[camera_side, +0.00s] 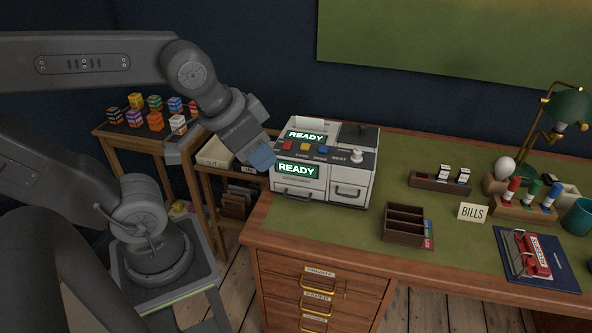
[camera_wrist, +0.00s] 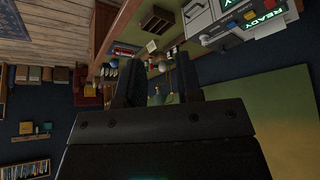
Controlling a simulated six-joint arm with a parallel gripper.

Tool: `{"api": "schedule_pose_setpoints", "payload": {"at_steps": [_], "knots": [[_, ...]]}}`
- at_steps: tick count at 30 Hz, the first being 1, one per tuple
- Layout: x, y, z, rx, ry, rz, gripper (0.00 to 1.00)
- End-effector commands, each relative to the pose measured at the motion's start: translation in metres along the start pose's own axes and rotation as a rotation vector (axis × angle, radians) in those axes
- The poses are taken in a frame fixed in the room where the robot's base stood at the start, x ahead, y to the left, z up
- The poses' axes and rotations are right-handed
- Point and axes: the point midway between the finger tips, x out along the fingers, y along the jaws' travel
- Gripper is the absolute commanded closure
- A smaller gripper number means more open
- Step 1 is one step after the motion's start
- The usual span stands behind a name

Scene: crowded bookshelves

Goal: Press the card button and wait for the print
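The white and grey printing machine (camera_side: 345,180) stands at the desk's left end, with two green READY screens. Its top panel has a red button (camera_side: 288,146), a yellow button (camera_side: 305,147), a blue button (camera_side: 319,148) and a white knob (camera_side: 356,157). Small labels below seem to include CARD; which button it marks is hard to tell. My gripper (camera_side: 262,159) hangs just left of the machine's front, near the red button, with no clear contact. In the wrist view my gripper (camera_wrist: 157,78) has a gap between its dark fingers and holds nothing; the machine (camera_wrist: 235,20) is upper right.
On the desk are a dark compartment tray (camera_side: 404,224), a BILLS card (camera_side: 472,212), a stamp rack (camera_side: 440,180), a blue clipboard (camera_side: 537,260) and a green lamp (camera_side: 572,107). A side table (camera_side: 140,135) with coloured blocks stands left. Green desktop in front of the machine is clear.

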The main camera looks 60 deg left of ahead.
Motion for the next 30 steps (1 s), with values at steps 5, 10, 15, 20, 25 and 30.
{"api": "schedule_pose_setpoints", "payload": {"at_steps": [5, 10, 15, 20, 25, 30], "knots": [[0.0000, 0.0000, 0.0000, 0.000, 0.000, 0.000, 0.83], [0.0000, 0.0000, 0.0000, 0.000, 0.000, 0.000, 0.99], [0.0000, 0.0000, 0.0000, 0.000, 0.000, 0.000, 1.00], [0.0000, 0.0000, 0.0000, 0.000, 0.000, 0.000, 1.00], [0.0000, 0.0000, 0.0000, 0.000, 0.000, 0.000, 1.00], [0.0000, 0.0000, 0.0000, 0.000, 0.000, 0.000, 1.00]]}}
